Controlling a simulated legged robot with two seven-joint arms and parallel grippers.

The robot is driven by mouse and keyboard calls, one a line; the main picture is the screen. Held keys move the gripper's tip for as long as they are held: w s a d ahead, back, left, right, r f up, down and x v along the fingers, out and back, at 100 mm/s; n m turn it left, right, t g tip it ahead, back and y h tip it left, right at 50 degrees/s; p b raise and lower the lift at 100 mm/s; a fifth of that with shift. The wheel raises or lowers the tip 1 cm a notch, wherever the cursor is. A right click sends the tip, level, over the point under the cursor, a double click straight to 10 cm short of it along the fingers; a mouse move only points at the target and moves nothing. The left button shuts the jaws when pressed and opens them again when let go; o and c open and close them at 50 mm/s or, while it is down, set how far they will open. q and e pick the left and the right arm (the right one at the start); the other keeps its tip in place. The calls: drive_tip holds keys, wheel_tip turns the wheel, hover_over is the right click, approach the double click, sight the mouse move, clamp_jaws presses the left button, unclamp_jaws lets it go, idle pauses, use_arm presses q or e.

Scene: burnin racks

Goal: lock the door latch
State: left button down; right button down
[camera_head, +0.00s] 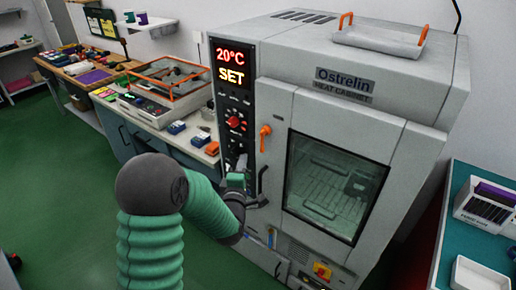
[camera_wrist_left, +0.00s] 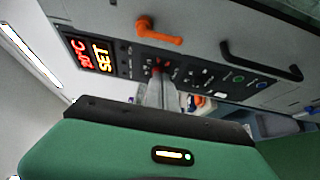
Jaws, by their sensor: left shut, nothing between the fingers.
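The grey heat cabinet (camera_head: 285,70) has a closed-looking door with a window (camera_head: 335,185). An orange latch handle (camera_head: 264,137) sits at the door's left edge, pointing downward; it also shows in the wrist view (camera_wrist_left: 158,32). A black door handle (camera_head: 262,184) is below it and shows in the wrist view (camera_wrist_left: 262,62). My left gripper (camera_head: 241,161) is shut and empty, in front of the control panel, left of and below the latch. In the wrist view its fingers (camera_wrist_left: 161,92) overlap the panel near a red knob; contact cannot be told. My right gripper is not in view.
The control panel has a lit display (camera_head: 231,65) and a red knob (camera_head: 233,121). A tray with orange handles (camera_head: 380,40) lies on the cabinet. A cluttered bench (camera_head: 180,140) stands left, a teal table (camera_head: 470,240) right. Green floor at left is mostly clear.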

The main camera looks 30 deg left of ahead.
use_arm(q)
drive_tip(key=a+p+x, duration=0.1)
drive_tip(key=p+x, duration=0.1)
drive_tip(key=x, duration=0.7)
drive_tip(key=d, duration=0.4)
drive_tip(key=shift+w+d+f, duration=0.1)
drive_tip(key=shift+w+d, duration=0.15)
drive_tip(key=shift+w, duration=0.05)
drive_tip(key=shift+a, duration=0.15)
